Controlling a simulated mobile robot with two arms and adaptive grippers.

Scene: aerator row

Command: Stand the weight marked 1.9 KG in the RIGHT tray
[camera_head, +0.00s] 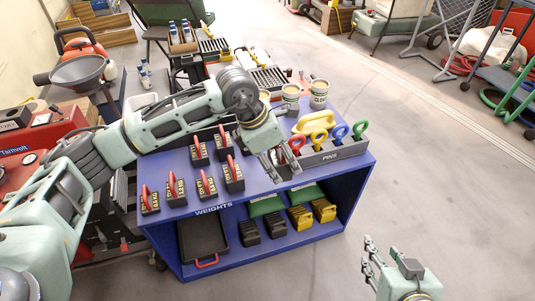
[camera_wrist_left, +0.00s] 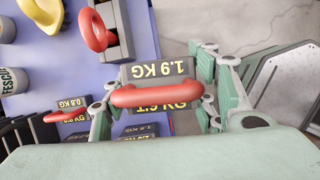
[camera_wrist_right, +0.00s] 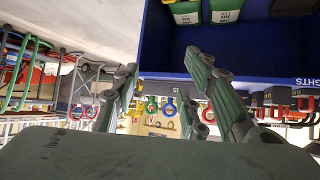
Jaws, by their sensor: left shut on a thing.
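The weight marked 1.9 KG (camera_wrist_left: 160,70) is dark with yellow lettering, upside down in the left wrist view, and has a thick red handle (camera_wrist_left: 155,96). My left gripper (camera_wrist_left: 155,108) is shut on this handle, one finger at each end. In the head view my left gripper (camera_head: 282,168) is over the front part of the blue bench, left of the rack of colored rings; the weight is mostly hidden there. My right gripper (camera_head: 371,255) is open and empty, out over the floor right of the bench. I cannot pick out a tray marked RIGHT.
Several other red-handled weights (camera_head: 206,186) stand on the blue bench (camera_head: 255,185), left of my left gripper. A ring rack (camera_head: 330,153), a yellow handle and cans (camera_head: 290,92) occupy its right side.

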